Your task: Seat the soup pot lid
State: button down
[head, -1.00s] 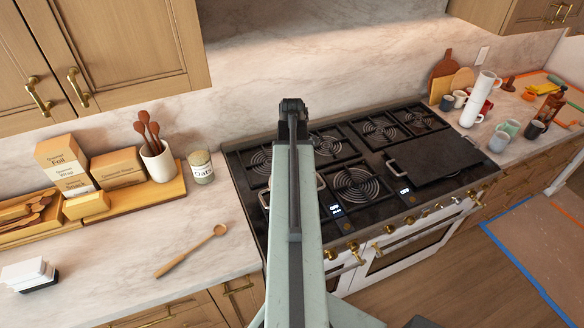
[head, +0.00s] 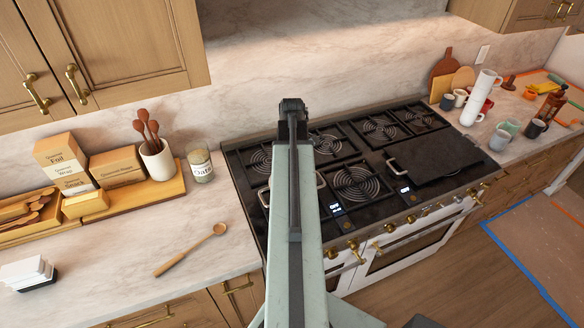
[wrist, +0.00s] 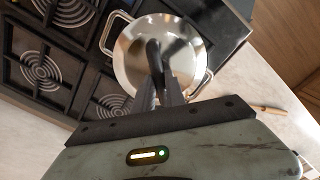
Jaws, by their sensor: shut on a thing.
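My gripper (wrist: 162,80) shows in the wrist view, its fingers shut on the dark handle of the shiny, round soup pot lid (wrist: 187,46). The lid lies over the soup pot (wrist: 112,32), whose two steel loop handles stick out at the upper left and lower right. I cannot tell whether the lid rests on the rim or hovers just above it. In the head view my arm hides the lid and most of the pot; a pot handle (head: 321,180) shows beside the arm.
The pot is on the black stove (head: 349,214), at its front left. A flat black griddle (head: 440,156) covers burners to the right. A wooden spoon (head: 190,250) lies on the left counter. An oats jar (head: 200,165) stands near the stove's left edge. Mugs (head: 472,110) crowd the right counter.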

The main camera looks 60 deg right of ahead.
jog(key=shift+f+b, duration=0.75)
jog(key=shift+f, duration=0.05)
jog(key=c, duration=1.3)
grip_release()
jog(key=shift+r, duration=0.1)
notch_tip(320, 180, up, 8)
jog(key=p, duration=0.8)
